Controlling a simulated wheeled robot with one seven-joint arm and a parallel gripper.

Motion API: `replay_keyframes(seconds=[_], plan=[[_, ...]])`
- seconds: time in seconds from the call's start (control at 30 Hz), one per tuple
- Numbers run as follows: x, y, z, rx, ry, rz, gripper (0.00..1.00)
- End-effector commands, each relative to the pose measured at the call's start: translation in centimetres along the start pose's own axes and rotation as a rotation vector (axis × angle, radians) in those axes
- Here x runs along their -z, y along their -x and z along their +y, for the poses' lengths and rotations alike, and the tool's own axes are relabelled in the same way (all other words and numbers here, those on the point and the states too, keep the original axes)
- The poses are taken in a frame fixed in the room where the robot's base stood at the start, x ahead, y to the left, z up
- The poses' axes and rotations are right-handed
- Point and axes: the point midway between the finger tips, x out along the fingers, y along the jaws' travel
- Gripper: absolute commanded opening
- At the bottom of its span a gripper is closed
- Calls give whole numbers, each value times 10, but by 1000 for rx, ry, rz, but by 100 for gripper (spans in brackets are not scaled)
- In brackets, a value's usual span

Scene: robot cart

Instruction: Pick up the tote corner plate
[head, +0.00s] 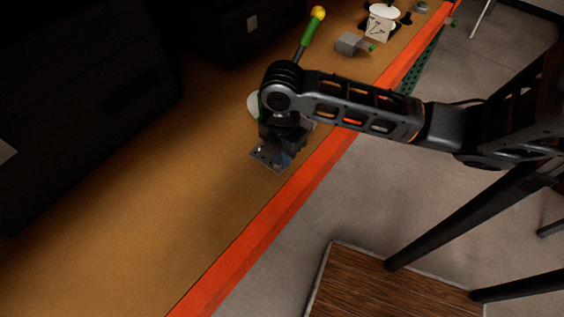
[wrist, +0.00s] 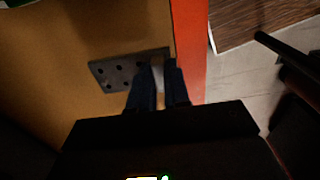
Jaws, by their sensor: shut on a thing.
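The tote corner plate (wrist: 112,74) is a grey metal plate with several dark holes. In the wrist view it lies left of and between my fingertips, close to the orange edge. In the head view the plate (head: 263,155) shows just below my gripper (head: 283,156). My gripper (wrist: 160,77) points down and is shut on the plate's right part, with a pale bit showing between the fingers. My fingers hide some of that part. I cannot tell whether the plate touches the bench top.
The tan bench top (head: 130,220) has an orange front edge (head: 240,255). Behind my gripper are a white round thing (head: 253,104), a green-handled tool with a yellow ball (head: 311,30), and a grey block (head: 350,43). Dark boxes stand at the back left. The near bench is clear.

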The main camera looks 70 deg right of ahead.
Motion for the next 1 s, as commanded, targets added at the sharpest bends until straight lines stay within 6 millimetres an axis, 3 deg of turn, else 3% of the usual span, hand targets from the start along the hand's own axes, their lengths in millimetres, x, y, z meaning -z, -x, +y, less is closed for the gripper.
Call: replay_keyframes(seconds=[0.03,0.23,0.5,0.7,1.0], plan=[[-15,6,-1,-1,-5,-6,0],[-60,32,-4,0,-5,-7,0],[-103,59,-8,0,-2,-4,0],[-115,67,-8,0,-1,-2,0],[-116,68,-9,0,-1,-1,0]])
